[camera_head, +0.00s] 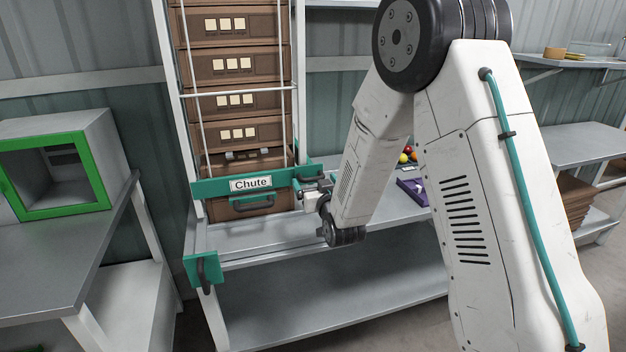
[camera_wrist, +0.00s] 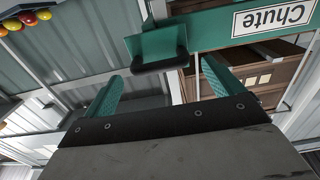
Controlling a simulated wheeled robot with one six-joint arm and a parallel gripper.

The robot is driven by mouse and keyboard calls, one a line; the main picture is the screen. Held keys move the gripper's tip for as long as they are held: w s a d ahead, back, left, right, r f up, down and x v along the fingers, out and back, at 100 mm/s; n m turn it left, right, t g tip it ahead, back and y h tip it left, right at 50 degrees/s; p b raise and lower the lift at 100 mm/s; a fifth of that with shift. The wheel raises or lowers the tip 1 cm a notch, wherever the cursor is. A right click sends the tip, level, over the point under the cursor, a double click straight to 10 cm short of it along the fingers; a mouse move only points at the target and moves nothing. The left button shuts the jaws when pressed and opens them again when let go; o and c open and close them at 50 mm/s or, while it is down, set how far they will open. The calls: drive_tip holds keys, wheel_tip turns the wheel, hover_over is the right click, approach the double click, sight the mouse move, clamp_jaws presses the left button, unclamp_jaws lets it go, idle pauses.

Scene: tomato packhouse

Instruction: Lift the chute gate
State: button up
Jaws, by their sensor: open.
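The chute gate is a teal bar with a white "Chute" label (camera_head: 228,187), lying across the lower front of a tall chute. In the wrist view the gate (camera_wrist: 215,28) appears upside down, with a teal bracket and a dark bar-shaped handle (camera_wrist: 160,63) at its end. My gripper (camera_head: 318,188) is at the gate's right end in the head view, where my arm partly hides it. In the wrist view my gripper (camera_wrist: 161,84) has its teal fingers apart, with nothing between them. The dark handle lies just beyond the fingertips; I cannot tell if they touch.
Several brown crates (camera_head: 233,65) are stacked in the chute behind the gate. A teal plate with a handle (camera_head: 203,270) is at the bench's front left corner. A green-framed box (camera_head: 88,145) stands on the left table. Coloured balls and a purple tray (camera_head: 413,190) lie right of my forearm.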

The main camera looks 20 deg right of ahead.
drive_tip(key=shift+s, duration=2.35)
drive_tip(key=s+f+g, duration=0.9)
drive_tip(key=f+g, duration=0.1)
drive_tip(key=s+d+r+g, duration=0.1)
drive_tip(key=s+r+g, duration=0.1)
drive_tip(key=s+r, duration=0.5)
drive_tip(key=s+d+r+g, duration=0.1)
drive_tip(key=s+r+g, duration=0.1)
drive_tip(key=s+r, duration=0.6)
drive_tip(key=s+d+r+g, duration=0.1)
drive_tip(key=s+r, duration=0.6)
drive_tip(key=s, duration=1)
drive_tip(key=shift+r+g, duration=0.15)
drive_tip(key=shift+g, duration=0.65)
drive_tip(key=shift+c, duration=0.3)
